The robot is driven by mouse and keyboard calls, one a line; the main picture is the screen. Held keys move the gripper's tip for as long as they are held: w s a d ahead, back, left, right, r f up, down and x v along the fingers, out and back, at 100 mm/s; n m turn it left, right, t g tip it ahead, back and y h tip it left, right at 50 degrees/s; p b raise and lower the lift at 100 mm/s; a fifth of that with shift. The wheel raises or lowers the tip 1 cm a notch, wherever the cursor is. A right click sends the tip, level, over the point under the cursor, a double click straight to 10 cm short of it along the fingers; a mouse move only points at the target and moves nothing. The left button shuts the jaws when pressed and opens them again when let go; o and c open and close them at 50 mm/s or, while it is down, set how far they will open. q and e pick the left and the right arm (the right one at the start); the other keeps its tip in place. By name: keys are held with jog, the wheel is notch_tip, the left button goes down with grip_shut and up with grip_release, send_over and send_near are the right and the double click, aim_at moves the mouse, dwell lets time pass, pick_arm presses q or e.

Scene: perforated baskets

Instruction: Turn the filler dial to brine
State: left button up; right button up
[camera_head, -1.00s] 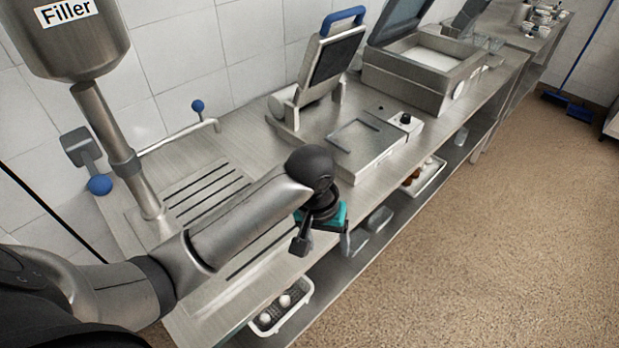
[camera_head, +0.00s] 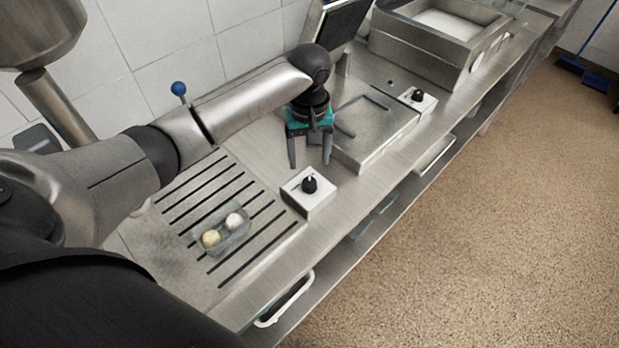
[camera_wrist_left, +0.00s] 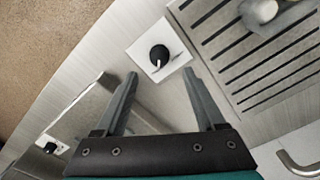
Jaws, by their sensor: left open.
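The filler (camera_head: 35,30) is a steel vessel at the upper left with a pipe down to the counter. The nearest dial to it is a black knob (camera_head: 310,184) on a small pale box (camera_head: 318,203) by the slotted drain area. It also shows in the left wrist view as a black knob (camera_wrist_left: 159,54) with a white mark, on a pale square top. Its labels are not readable. My left gripper (camera_head: 310,158) points down, open and empty, just behind the box; the knob lies ahead of the fingertips (camera_wrist_left: 159,74), apart from them. My right gripper is out of view.
A clear tub (camera_head: 226,240) with two pale balls sits on the slotted drain (camera_head: 190,215). A flat steel unit (camera_head: 372,140) with a second black dial (camera_head: 417,95) stands to the right. A blue-knobbed lever (camera_head: 179,89) is behind my arm.

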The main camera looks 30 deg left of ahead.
aim_at(309, 181)
pick_arm(q)
notch_tip(309, 181, down, 7)
jog(key=shift+r+b, duration=0.15)
jog(key=shift+b, duration=0.3)
jog(key=shift+f, duration=0.75)
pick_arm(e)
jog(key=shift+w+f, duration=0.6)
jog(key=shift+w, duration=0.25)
pick_arm(q)
grip_shut()
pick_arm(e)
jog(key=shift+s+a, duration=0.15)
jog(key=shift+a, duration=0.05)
